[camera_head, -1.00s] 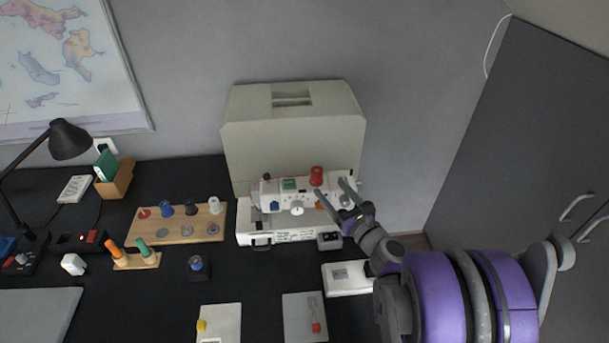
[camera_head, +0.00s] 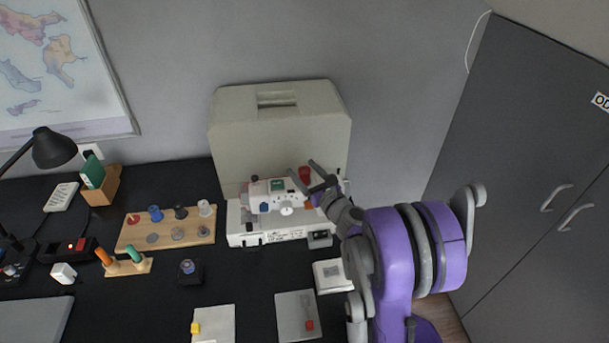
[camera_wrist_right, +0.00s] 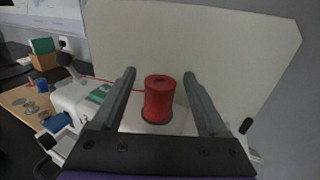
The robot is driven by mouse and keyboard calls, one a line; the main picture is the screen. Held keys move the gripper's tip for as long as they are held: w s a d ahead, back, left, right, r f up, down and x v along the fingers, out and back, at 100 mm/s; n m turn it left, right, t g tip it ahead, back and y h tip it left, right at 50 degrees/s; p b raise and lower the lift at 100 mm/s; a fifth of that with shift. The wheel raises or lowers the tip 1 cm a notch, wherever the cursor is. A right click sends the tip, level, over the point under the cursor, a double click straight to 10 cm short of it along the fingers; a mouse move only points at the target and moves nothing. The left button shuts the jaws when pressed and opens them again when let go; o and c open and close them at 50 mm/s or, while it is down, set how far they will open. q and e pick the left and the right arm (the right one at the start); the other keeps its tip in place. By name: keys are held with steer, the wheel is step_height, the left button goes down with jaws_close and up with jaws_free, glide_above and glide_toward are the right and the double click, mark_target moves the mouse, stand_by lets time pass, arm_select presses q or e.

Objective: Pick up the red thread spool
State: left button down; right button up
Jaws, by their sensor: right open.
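The red thread spool (camera_head: 305,174) stands upright on top of the white sewing machine (camera_head: 262,229), near its right end. In the right wrist view the red spool (camera_wrist_right: 159,99) shows between the two fingers, a little beyond them, with a red thread running off to the left. My right gripper (camera_head: 303,167) is open, with its fingers on both sides of the spool's line; it also shows in the wrist view (camera_wrist_right: 160,88). I see a gap between each finger and the spool. In the head view a finger partly covers the spool. My left gripper is not in view.
A beige machine cover (camera_head: 275,120) stands close behind the machine. A wooden rack (camera_head: 130,234) with several spools stands to the left. A dark grey cabinet (camera_head: 540,160) is at the right. Flat cards (camera_head: 213,325) lie in front.

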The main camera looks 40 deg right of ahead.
jaws_close()
stand_by(0.3)
